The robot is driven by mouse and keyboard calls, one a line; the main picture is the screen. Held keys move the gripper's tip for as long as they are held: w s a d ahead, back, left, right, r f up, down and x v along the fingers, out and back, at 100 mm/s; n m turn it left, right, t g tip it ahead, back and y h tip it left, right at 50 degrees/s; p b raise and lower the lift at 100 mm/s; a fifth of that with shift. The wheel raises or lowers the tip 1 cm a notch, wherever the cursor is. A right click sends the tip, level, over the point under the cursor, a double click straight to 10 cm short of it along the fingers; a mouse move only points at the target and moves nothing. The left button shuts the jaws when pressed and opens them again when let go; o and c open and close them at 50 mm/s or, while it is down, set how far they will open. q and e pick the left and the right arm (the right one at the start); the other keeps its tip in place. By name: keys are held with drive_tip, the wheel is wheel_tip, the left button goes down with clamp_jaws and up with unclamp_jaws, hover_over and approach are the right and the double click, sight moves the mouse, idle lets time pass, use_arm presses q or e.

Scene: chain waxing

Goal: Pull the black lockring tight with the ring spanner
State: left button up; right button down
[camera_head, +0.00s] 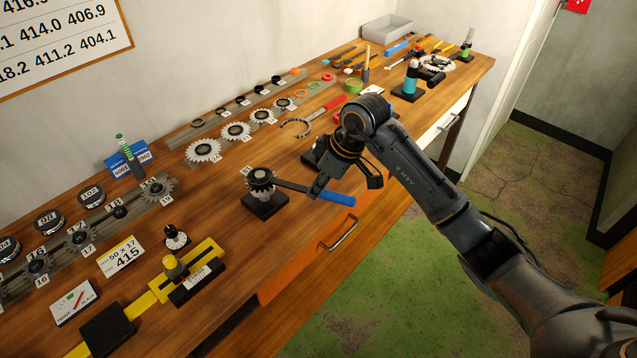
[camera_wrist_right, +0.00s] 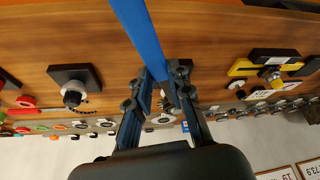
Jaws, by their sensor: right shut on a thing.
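The black lockring (camera_head: 260,175) sits on top of a small toothed cog on a black square stand (camera_head: 264,205) near the middle of the bench. The ring spanner has a dark shaft and a blue handle (camera_head: 335,197). Its dark end meets the cog and lockring; whether it is fully seated I cannot tell. My right gripper (camera_head: 318,187) is shut on the spanner near where the handle begins. In the wrist view the blue handle (camera_wrist_right: 140,25) runs between the fingers (camera_wrist_right: 168,95), and the ring end is hidden. My left gripper is not in view.
A red-handled hook spanner (camera_head: 327,111) and a row of silver cogs (camera_head: 235,131) lie behind the stand. A yellow gauge (camera_head: 150,298) stands at the front left. An orange drawer front (camera_head: 310,257) with a handle is below the bench edge.

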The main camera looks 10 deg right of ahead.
drive_tip(key=c, duration=1.8)
unclamp_jaws()
clamp_jaws()
drive_tip(key=shift+w, duration=0.1)
drive_tip(key=shift+w+d+n+y, duration=0.3)
drive_tip(key=shift+w+d+n, duration=0.25)
drive_tip(key=shift+w+n, duration=0.35)
drive_tip(key=shift+w+d+n+g+b, duration=0.25)
drive_tip(key=shift+w+n, duration=0.15)
drive_tip(key=shift+w, duration=0.1)
drive_tip(key=shift+w+d+n+g+b, duration=0.15)
drive_tip(key=shift+w+n+g+b, duration=0.1)
drive_tip(key=shift+w+n, duration=0.2)
